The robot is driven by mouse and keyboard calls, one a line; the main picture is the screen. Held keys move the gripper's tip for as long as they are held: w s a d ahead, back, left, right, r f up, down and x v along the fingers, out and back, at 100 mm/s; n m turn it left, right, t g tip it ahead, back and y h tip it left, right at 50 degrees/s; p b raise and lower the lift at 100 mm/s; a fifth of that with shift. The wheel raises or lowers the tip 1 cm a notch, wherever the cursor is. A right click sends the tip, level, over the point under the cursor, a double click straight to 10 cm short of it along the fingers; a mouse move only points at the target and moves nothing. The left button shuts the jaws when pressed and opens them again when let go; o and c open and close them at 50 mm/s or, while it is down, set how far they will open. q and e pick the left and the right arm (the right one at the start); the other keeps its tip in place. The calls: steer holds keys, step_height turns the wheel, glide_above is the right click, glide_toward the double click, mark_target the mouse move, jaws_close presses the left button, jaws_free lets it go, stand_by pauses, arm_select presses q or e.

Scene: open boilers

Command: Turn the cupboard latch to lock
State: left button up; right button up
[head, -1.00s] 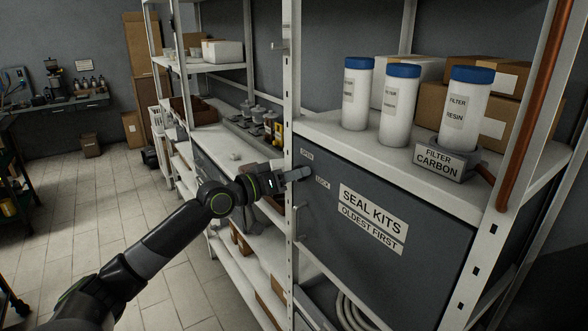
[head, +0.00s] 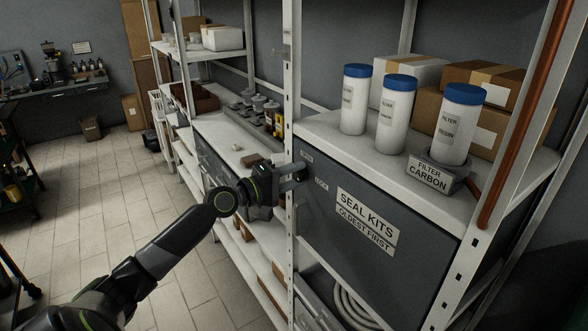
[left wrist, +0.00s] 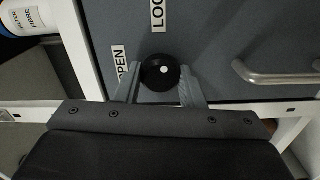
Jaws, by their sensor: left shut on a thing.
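The cupboard latch is a round black knob (left wrist: 160,72) with a white dot, on the grey cupboard door (head: 390,252). In the left wrist view it sits between both fingers of my left gripper (left wrist: 158,86), which is shut on it. The OPEN label (left wrist: 120,62) is beside the knob and the LOCK label (left wrist: 158,14) lies farther off, above it in that view. In the head view the left gripper (head: 297,173) is at the door's upper left corner and largely hides the knob. My right gripper is not in view.
The door carries a SEAL KITS label (head: 366,219) and a metal bar handle (left wrist: 275,74). White filter bottles with blue caps (head: 398,100) stand on the shelf above. A white shelf post (head: 289,120) rises close beside the gripper.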

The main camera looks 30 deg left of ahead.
arm_select(q)
steer(key=shift+n+p, duration=0.95)
steer(key=shift+n, duration=0.95)
steer(key=o, duration=1)
steer(key=shift+s+f, duration=0.1)
